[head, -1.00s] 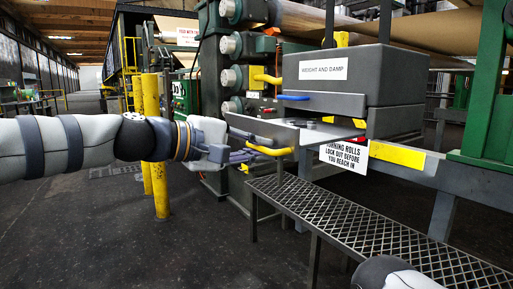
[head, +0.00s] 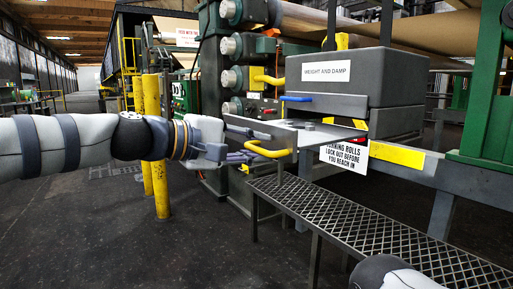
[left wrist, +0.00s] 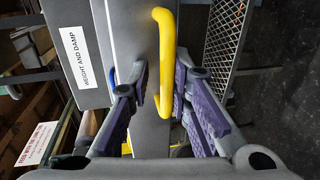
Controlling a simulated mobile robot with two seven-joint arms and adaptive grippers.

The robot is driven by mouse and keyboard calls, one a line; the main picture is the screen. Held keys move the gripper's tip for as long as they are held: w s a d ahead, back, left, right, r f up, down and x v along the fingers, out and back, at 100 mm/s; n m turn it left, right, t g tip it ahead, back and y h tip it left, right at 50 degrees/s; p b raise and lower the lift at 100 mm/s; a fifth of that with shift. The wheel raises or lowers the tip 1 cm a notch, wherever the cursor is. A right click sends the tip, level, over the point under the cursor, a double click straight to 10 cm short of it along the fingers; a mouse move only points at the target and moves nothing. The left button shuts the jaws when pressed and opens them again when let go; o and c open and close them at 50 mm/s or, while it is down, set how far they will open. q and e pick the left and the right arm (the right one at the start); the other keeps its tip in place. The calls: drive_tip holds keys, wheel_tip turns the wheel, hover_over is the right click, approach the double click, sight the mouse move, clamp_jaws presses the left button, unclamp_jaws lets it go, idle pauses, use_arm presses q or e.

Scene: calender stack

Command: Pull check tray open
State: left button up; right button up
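The check tray (head: 335,134) is a grey metal plate that sticks out to the left from under a grey box (head: 345,75) labelled "WEIGHT AND DAMP". A yellow bar handle (head: 268,150) is on its front. My left gripper (head: 246,154) is at this handle. In the left wrist view the yellow handle (left wrist: 165,65) lies between the purple finger pads of my left gripper (left wrist: 161,66), which close in on it near their tips. Exact finger contact is hard to see. No right gripper shows; only a rounded part of my own body is at the bottom right.
A blue handle (head: 295,98) is on the box just above the tray. A perforated metal step (head: 365,230) stands below it. Yellow posts (head: 160,190) stand behind my left arm. The dark floor (head: 150,255) at the lower left is clear.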

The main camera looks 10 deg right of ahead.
use_arm(q)
drive_tip(key=shift+f, duration=0.15)
drive_tip(key=v, duration=1.2)
